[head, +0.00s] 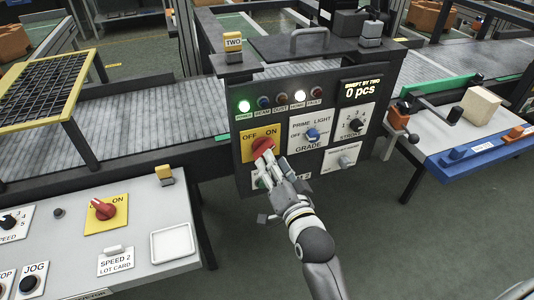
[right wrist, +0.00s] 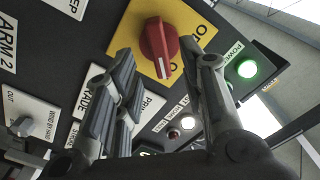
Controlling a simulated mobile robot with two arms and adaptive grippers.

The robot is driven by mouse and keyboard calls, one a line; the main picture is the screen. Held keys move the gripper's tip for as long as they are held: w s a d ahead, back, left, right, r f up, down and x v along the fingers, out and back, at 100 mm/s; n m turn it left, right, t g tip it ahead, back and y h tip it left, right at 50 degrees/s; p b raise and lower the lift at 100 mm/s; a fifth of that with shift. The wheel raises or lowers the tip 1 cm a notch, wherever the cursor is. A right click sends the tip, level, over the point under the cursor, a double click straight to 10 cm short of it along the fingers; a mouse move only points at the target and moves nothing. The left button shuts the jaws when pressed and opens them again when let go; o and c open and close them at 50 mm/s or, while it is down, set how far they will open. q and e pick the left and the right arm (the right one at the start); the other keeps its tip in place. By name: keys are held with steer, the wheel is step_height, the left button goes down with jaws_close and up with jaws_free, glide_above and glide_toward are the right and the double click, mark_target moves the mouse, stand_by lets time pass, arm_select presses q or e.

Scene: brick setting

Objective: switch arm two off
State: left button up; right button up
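A red rotary knob (head: 263,146) sits on a yellow OFF/ON plate (head: 246,152) at the lower left of the dark panel marked TWO. In the right wrist view the red knob (right wrist: 159,45) shows a white pointer line towards the bottom of the picture; OFF and ON are partly hidden there, so its setting is unclear. My right gripper (head: 265,163) is in front of the knob. Contact cannot be told. My left gripper is not in view.
The green POWER lamp (head: 244,106) is lit. Another red knob (head: 104,209) is on the left desk. A blue rail (head: 485,147) edges the right bench.

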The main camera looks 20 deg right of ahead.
mark_target(264, 149)
steer(key=w, duration=0.4)
steer(key=shift+w, duration=0.25)
jaws_close()
